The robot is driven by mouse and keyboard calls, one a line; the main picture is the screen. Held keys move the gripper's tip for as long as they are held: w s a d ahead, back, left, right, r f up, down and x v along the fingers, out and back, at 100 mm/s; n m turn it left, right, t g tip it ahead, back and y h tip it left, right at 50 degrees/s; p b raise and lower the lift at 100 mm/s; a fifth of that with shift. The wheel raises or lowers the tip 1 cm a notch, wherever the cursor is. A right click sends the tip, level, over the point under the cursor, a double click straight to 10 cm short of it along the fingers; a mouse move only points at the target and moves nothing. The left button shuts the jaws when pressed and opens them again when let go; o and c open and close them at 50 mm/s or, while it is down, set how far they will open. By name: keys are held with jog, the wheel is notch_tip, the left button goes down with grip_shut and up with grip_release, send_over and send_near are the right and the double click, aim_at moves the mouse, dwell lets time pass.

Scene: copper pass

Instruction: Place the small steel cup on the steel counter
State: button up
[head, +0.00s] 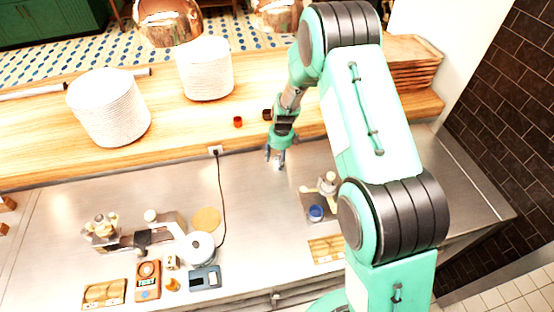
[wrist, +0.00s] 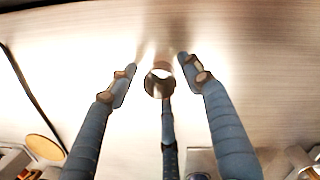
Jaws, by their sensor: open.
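The small steel cup (wrist: 159,82) shows in the wrist view, its round shiny mouth facing me. It lies between the spread fingers of my gripper (wrist: 157,66), with a gap on the left and right sides. The third finger, below it in the picture, overlaps or nearly meets its edge. The steel counter (head: 255,215) is behind the cup; I cannot tell for sure how the cup's base meets it. In the head view my gripper (head: 275,157) points down at the back of the counter, near the wooden shelf, and hides most of the cup.
A black cord (head: 221,190) runs down left of my gripper from a wall socket. A scale (head: 204,278), a round orange pad (head: 206,220) and other tools stand front left. A stand with a blue cup (head: 315,212) is to the right. Plate stacks (head: 109,108) fill the shelf.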

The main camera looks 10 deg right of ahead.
notch_tip(320, 180, up, 12)
jog(key=s, duration=0.1)
jog(key=shift+d, duration=0.45)
dwell(0.6)
jog(key=s+r+n+t, duration=0.1)
jog(key=s+r+n, duration=0.55)
jog(key=r, duration=0.65)
jog(key=s+r+n+t, duration=0.1)
jog(key=s+r+n, duration=0.6)
jog(key=r, duration=0.5)
jog(key=s+r+n+t, duration=0.1)
jog(key=s+r+n, duration=0.2)
jog(key=s, duration=0.6)
jog(key=s+d+r+n+t, duration=0.1)
jog(key=s+r+n, duration=0.2)
jog(key=s+n, duration=0.3)
jog(key=s+d+r+n, duration=0.1)
jog(key=s+r+n, duration=0.3)
jog(key=s, duration=0.9)
jog(key=shift+s+n+t+h, duration=0.25)
jog(key=shift+n+t+h, duration=0.15)
jog(key=shift+n, duration=0.35)
